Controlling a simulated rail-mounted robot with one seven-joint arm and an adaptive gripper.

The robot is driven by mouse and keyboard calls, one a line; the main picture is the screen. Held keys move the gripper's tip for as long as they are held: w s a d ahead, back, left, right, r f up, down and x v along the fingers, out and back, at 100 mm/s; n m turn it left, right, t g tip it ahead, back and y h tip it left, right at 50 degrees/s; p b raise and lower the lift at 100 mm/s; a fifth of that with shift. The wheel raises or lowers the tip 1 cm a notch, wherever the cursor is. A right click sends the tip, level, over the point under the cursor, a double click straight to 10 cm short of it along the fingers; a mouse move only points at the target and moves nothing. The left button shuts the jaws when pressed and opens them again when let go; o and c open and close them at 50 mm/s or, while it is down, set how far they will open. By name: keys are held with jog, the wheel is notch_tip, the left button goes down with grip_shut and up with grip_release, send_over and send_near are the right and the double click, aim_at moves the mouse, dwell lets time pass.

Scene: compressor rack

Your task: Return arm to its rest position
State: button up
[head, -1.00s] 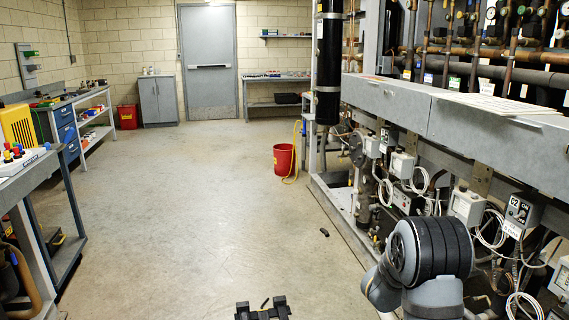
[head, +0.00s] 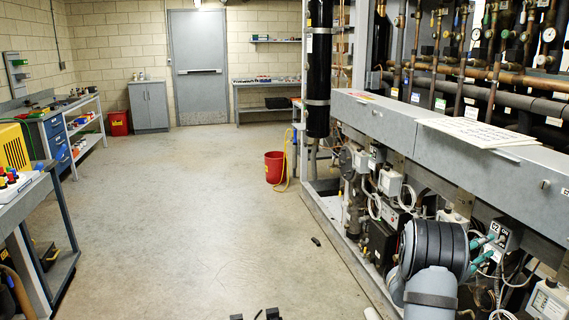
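My arm (head: 433,255) stands at the lower right, a grey link with a thick black ribbed joint, in front of the rack. Just right of that joint, two teal finger-like tips show side by side with a gap between them; I take these to be my gripper (head: 488,245). They point to the right, close to a small grey switch box (head: 503,235) on the rack. I cannot tell whether they touch it. Nothing shows between them. The gripper's body and wrist are hidden behind my arm.
The compressor rack (head: 470,135) fills the right side, with loose cables and small boxes near my arm. A red bucket (head: 274,167) stands beside it. A workbench (head: 45,205) is at left. The floor (head: 180,210) between is mostly clear, with a small black item (head: 315,241).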

aim_at(495, 243)
jog(key=x, duration=0.6)
jog(key=shift+p, duration=0.35)
jog(key=f+b, duration=0.1)
jog(key=b, duration=0.1)
jog(key=shift+w+d+f+b, duration=0.15)
jog(key=shift+b, duration=0.15)
jog(key=h+b, duration=0.1)
jog(key=b, duration=0.3)
jog(key=shift+f+t, duration=0.1)
jog(key=shift+t, duration=0.3)
jog(key=f+n+t+h+b, duration=0.1)
jog(key=h+b, duration=0.1)
jog(key=b, duration=0.9)
jog(key=h+b, duration=0.1)
jog(key=b, duration=0.2)
jog(key=shift+t, duration=0.3)
jog(key=shift+r+n, duration=0.25)
jog(key=shift+n, duration=0.05)
